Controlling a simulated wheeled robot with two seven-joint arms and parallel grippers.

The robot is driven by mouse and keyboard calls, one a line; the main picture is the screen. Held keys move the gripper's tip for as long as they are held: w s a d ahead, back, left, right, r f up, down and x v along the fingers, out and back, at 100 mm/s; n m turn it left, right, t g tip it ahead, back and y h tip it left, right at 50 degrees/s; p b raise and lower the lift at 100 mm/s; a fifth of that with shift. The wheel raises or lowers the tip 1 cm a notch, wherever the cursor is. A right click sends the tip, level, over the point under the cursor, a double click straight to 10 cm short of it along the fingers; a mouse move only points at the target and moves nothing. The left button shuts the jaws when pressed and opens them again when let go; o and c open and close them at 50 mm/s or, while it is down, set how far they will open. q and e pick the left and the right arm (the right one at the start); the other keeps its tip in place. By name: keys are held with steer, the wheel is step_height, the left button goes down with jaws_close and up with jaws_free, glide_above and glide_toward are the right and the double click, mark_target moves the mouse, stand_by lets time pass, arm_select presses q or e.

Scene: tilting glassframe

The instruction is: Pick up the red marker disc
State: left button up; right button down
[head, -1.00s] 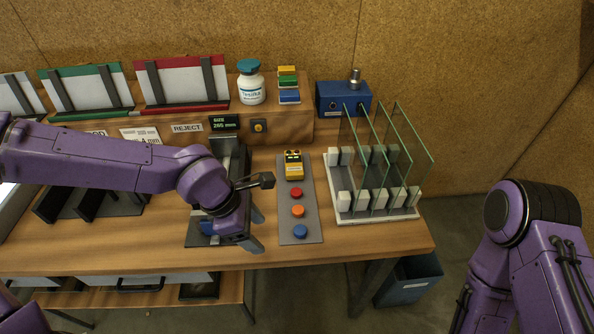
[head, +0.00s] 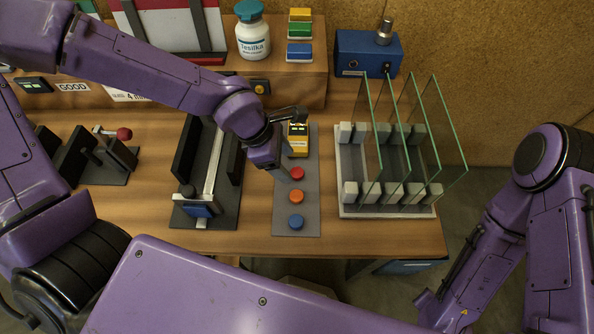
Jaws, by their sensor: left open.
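The other finger is largely hidden behind the gripper. My right arm (head: 555,200) is at the right edge, with its gripper out of sight.
A yellow device (head: 298,139) stands on the mat just behind the red disc. A rack of upright glass panes (head: 388,213) stands to the right. A grey measuring fixture (head: 229,205) is to the left. A blue box (head: 368,54) and a white jar (head: 253,38) are behind.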

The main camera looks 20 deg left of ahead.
mark_target(296, 172)
arm_select(q)
steer(key=f, duration=0.2)
steer(key=w+d+f, duration=0.1)
steer(key=w+f, duration=0.1)
steer(key=f, duration=0.1)
steer(key=shift+d+f, duration=0.15)
steer(key=shift+f, duration=0.15)
steer(key=shift+d, duration=0.1)
steer(key=shift+s+r, duration=0.1)
steer(key=shift+s, duration=0.2)
steer(key=shift+c, duration=0.3)
steer(key=shift+w, duration=0.15)
steer(key=c, duration=1)
steer(key=shift+c, duration=0.2)
